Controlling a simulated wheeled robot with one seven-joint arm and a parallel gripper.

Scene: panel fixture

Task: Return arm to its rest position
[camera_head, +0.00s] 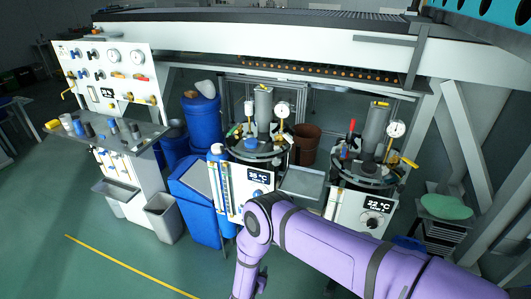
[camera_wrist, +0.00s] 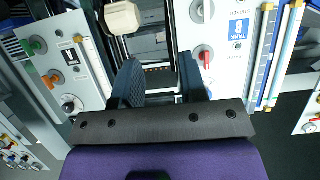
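My purple arm (camera_head: 330,240) reaches in from the lower right of the head view. It bends at a joint in the middle and drops toward the bottom edge, and its end is not clearly visible there. In the wrist view my gripper (camera_wrist: 159,68) shows two dark fingers standing apart with nothing between them. A dark gap between two panels lies behind the fingers. A panel with a red knob (camera_wrist: 204,54) is on the right, and a panel with green and orange knobs (camera_wrist: 50,78) is on the left. I see no contact with either.
Two machines with gauges, one with a display (camera_head: 258,177) and one with a knob (camera_head: 372,222), stand beyond my arm. A white valve panel (camera_head: 110,75), blue barrel (camera_head: 203,120) and grey bin (camera_head: 163,218) are at left. A steel frame stands right. Green floor (camera_head: 60,200) is clear lower left.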

